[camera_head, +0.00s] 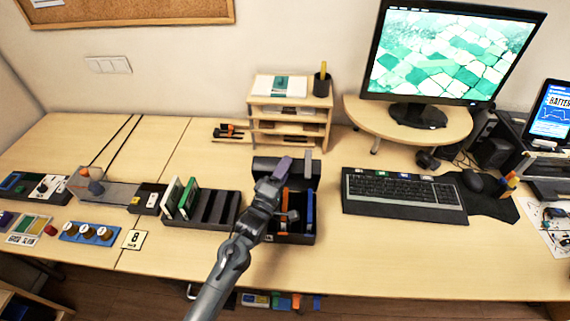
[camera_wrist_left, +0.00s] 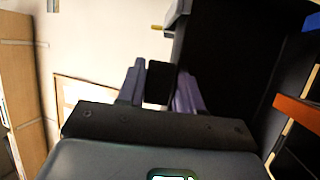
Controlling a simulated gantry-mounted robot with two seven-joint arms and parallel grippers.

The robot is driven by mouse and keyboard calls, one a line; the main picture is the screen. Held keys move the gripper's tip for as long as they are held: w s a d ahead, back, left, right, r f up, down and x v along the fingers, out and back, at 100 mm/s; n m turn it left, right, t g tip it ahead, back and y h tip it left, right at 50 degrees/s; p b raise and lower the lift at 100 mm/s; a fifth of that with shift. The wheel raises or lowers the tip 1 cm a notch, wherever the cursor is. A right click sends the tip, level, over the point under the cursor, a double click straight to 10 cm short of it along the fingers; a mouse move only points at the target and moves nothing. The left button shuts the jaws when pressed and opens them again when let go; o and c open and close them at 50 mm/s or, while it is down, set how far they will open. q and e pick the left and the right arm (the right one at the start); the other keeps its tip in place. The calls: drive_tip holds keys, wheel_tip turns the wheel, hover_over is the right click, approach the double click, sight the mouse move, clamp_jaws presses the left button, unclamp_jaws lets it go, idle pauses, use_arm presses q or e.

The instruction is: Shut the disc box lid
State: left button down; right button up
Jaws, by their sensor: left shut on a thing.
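The disc box (camera_head: 297,239) is a black open box on the desk. Its black lid (camera_head: 263,165) stands raised at the back edge. Blue and orange cases (camera_head: 309,212) stand inside the box. My left gripper (camera_head: 283,167) reaches over the box to the raised lid. In the left wrist view, its two purple-grey fingers (camera_wrist_left: 160,88) are shut on a small black part of the lid, and the broad black lid panel (camera_wrist_left: 225,65) rises to the right. My arm hides part of the box's inside and left side. My right gripper is not in view.
A black rack (camera_head: 200,221) with green and white cases stands just left of the box. A keyboard (camera_head: 402,193) lies to the right, with bare desk between. A wooden shelf unit (camera_head: 290,127) stands behind the lid. The desk front is mostly clear.

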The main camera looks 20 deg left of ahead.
use_arm(q)
drive_tip(key=shift+s+d+r+t, duration=0.15)
drive_tip(key=shift+s+t, duration=0.15)
drive_tip(key=shift+s, duration=0.2)
drive_tip(key=c, duration=0.9)
unclamp_jaws()
drive_tip(key=shift+o, duration=0.2)
drive_tip(key=shift+f, duration=0.2)
drive_tip(key=v, duration=1)
drive_tip(key=shift+s+p, duration=0.35)
drive_tip(key=shift+p, duration=0.05)
drive_tip(key=shift+f, duration=0.1)
